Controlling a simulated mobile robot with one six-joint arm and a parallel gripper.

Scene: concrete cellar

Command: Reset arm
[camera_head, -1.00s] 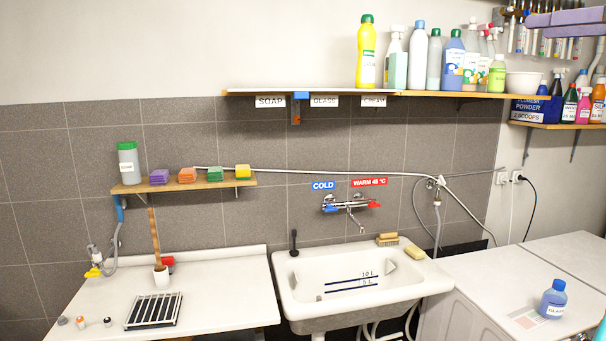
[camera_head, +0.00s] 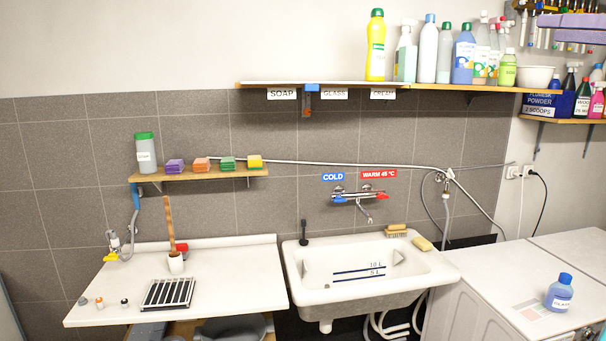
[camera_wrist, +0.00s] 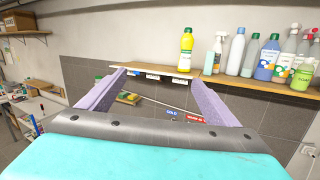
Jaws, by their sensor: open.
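My gripper (camera_wrist: 160,80) shows in the wrist view as two purple fingers spread wide, with nothing between them. Its tips point toward the wall and upper shelf. In the head view, purple finger parts of my gripper (camera_head: 572,27) show at the top right edge, in front of the wall and above the lower right shelf.
An upper shelf (camera_head: 440,86) holds several bottles. A small shelf (camera_head: 200,175) holds a soap bottle and coloured sponges.

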